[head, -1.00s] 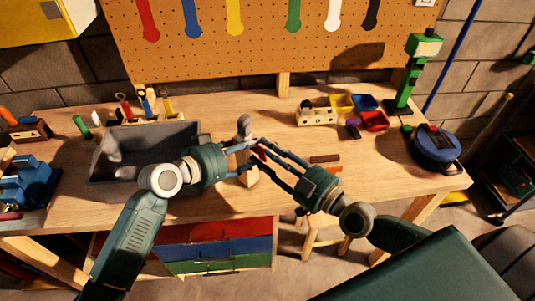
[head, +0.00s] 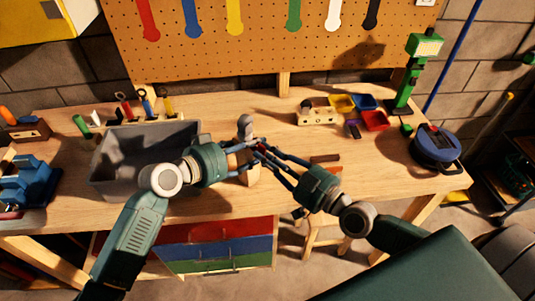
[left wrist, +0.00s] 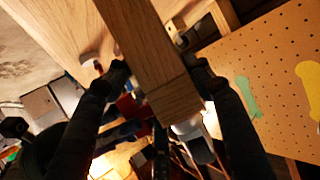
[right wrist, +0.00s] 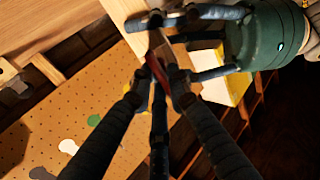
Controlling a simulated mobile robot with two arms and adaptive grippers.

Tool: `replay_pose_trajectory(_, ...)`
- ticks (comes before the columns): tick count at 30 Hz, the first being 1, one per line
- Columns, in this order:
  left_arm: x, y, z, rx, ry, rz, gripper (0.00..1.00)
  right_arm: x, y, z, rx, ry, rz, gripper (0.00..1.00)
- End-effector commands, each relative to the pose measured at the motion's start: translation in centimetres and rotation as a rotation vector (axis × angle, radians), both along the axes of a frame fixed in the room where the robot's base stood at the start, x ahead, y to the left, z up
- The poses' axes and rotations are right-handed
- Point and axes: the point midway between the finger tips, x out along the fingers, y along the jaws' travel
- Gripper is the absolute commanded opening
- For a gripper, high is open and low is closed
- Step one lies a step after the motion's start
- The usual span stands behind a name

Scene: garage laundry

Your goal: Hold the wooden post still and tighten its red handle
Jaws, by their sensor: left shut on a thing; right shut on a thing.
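The wooden post (head: 253,175) stands upright near the front edge of the workbench, with a grey rounded part (head: 245,122) at its top. My left gripper (head: 243,158) is shut on the post from the left. In the left wrist view the post (left wrist: 150,55) runs between the two fingers. The red handle (right wrist: 157,70) shows in the right wrist view between the fingertips of my right gripper (right wrist: 160,80), which is shut on it. In the head view my right gripper (head: 262,150) reaches the post from the right. The fingers hide much of the handle and post there.
A grey bin (head: 145,150) stands left of my left gripper. Small coloured bins (head: 374,121), a wooden block (head: 317,116) and a blue round container (head: 435,147) are to the right. A pegboard (head: 270,50) rises behind. The bench between is mostly clear.

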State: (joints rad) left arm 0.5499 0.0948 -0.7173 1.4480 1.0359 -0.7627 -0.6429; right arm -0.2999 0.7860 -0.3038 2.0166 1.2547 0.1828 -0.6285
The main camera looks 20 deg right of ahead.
Motion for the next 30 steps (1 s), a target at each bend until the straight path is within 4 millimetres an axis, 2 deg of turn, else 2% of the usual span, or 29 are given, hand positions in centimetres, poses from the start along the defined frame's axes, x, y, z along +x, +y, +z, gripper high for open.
replay_pose_trajectory(21, 0.05, 0.14, -0.06, 0.002, 0.000, 0.001, 0.17, 0.31, -0.65, -0.35, 0.615, 0.264, -0.008, 0.00)
replay_pose_trajectory(30, 0.04, 0.15, -0.07, 0.002, 0.000, 0.001, 0.17, 0.33, -0.72, -0.59, 0.819, 0.354, -0.008, 0.00)
